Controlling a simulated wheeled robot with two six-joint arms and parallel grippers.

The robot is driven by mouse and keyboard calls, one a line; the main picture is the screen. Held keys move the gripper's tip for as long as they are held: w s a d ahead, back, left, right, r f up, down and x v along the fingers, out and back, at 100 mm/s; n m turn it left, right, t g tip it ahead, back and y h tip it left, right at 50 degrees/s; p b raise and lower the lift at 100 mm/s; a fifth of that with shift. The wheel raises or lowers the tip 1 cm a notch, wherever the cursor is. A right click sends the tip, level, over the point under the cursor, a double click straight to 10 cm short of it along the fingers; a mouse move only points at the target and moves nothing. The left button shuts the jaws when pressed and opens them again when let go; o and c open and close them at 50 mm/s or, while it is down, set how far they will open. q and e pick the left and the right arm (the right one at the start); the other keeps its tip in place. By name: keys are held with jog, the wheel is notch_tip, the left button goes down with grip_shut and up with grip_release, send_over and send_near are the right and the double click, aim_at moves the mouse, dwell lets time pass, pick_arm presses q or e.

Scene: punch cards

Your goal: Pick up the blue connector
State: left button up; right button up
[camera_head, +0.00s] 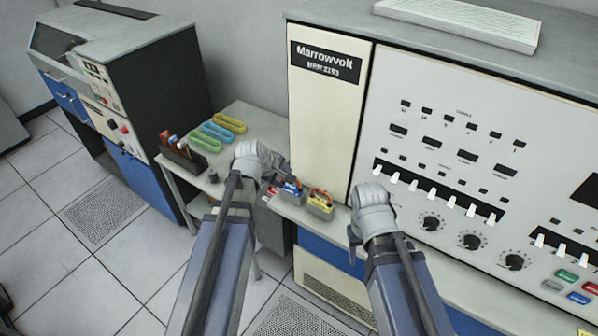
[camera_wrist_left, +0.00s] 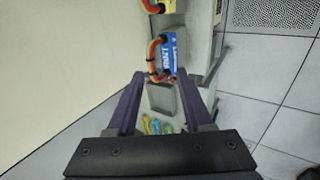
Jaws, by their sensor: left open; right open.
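The blue connector (camera_head: 291,190) with an orange-red cable loop sits on the narrow ledge of the cream console, left of a yellow connector (camera_head: 320,205). My left gripper (camera_head: 274,178) is just left of and above the blue connector, partly hiding it. In the left wrist view the blue connector (camera_wrist_left: 169,60) lies just ahead of the left gripper (camera_wrist_left: 162,78), whose fingers are apart and hold nothing. My right gripper (camera_head: 353,243) is right of the yellow connector, beside the console front; its jaw gap is hard to see.
A red piece (camera_head: 271,192) shows left of the blue connector. Green, blue and yellow loops (camera_head: 215,131) and a dark holder (camera_head: 182,158) stand on the side table. The console panel (camera_head: 460,130) with switches and knobs rises behind the right arm. Floor in front is clear.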

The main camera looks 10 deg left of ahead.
aim_at(293, 186)
pick_arm(q)
jog(key=b+x, duration=0.2)
jog(key=w+b+x, duration=0.1)
jog(key=b+x, duration=0.1)
jog(key=x, duration=0.1)
jog(key=b+x, duration=0.2)
jog(key=x, duration=0.1)
jog(key=shift+w+a+r, duration=0.15)
jog(key=shift+r, duration=0.4)
pick_arm(e)
jog(key=f, duration=0.6)
jog(key=shift+w, duration=0.25)
pick_arm(q)
jog(key=shift+c, duration=0.2)
pick_arm(e)
jog(key=shift+r, duration=0.1)
pick_arm(q)
grip_shut()
